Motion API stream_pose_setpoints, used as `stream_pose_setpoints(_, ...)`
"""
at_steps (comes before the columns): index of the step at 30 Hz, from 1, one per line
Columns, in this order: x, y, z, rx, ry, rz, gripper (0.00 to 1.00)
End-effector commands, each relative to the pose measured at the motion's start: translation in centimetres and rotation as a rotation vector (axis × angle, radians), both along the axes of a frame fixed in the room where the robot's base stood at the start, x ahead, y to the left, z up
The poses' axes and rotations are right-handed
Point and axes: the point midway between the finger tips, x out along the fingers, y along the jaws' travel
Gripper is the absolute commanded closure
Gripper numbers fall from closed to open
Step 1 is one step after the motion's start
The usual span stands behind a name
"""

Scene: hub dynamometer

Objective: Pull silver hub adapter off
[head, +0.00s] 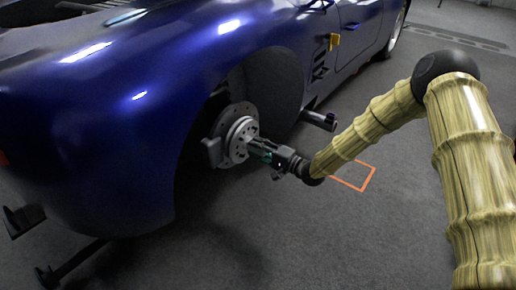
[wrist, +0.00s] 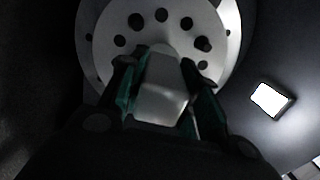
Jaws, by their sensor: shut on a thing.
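The silver hub adapter (head: 240,138) is a round disc with a ring of holes, in the wheel well of the blue car. In the wrist view the adapter (wrist: 185,15) fills the top centre, with a pale blocky stub (wrist: 162,88) standing out towards the camera. My gripper (head: 258,147) reaches in from the right, and its teal-lined fingers (wrist: 160,95) lie on either side of the stub, shut on it. Whether there is a gap between the adapter and the brake disc behind it cannot be told.
The blue car (head: 120,110) surrounds the hub above and to the left. A dark cylinder (head: 319,120) sticks out right of the wheel well. An orange outline (head: 368,180) marks the grey floor (head: 350,235), which is open in front. A bright lamp (wrist: 270,99) shows in the wrist view.

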Motion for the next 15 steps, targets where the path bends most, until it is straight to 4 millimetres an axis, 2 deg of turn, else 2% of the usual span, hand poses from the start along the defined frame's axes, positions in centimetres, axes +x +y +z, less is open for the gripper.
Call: stream_pose_setpoints(15,-0.33,-0.64,0.19,0.001,-0.002,0.0,1.0)
